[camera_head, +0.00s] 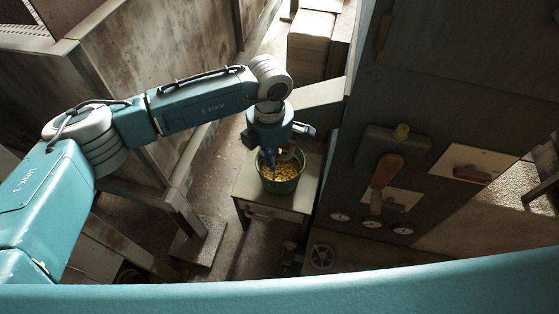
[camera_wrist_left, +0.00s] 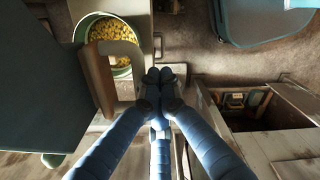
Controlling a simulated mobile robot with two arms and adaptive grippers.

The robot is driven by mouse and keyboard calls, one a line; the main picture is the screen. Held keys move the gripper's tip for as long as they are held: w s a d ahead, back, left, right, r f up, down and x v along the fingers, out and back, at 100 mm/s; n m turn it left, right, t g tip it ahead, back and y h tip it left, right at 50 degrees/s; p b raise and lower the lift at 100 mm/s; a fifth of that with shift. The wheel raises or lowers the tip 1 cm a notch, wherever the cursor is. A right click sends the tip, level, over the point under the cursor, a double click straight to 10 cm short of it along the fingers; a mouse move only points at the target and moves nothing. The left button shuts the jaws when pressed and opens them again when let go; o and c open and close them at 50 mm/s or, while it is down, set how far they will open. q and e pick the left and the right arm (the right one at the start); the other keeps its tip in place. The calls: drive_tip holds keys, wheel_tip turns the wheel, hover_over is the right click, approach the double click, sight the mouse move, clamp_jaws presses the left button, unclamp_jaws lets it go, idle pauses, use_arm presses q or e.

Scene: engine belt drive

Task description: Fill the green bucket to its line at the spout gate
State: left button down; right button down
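The green bucket (camera_head: 269,187) stands on a small pale stand, holding yellow grain-like pieces; its fill line cannot be made out. It also shows at the upper left of the left wrist view (camera_wrist_left: 81,25). A brownish bent handle (camera_wrist_left: 105,72) passes in front of the bucket there; I cannot tell what it is fixed to. My left gripper (camera_head: 270,157) hangs over the bucket in the head view. In the wrist view its fingertips (camera_wrist_left: 159,75) meet beside the handle, with nothing visible between them. The spout gate cannot be made out clearly. My right gripper is not in view.
A dark machine panel (camera_head: 445,110) rises right of the bucket, with a wooden-handled lever (camera_head: 385,171) and several gauges. The stand (camera_head: 249,181) has a drawer. Stained panels (camera_head: 160,60) stand behind my left arm. Open floor (camera_head: 222,252) lies left of the stand.

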use_arm(q)
drive_tip(key=shift+w+r, duration=0.15)
drive_tip(key=shift+w, duration=0.2)
wheel_tip(320, 180, up, 6)
drive_tip(key=shift+d+f+p, duration=0.15)
drive_tip(key=shift+f+p, duration=0.05)
drive_tip(key=shift+p, duration=1)
drive_tip(key=shift+s+f, duration=0.1)
drive_tip(key=shift+s, duration=0.05)
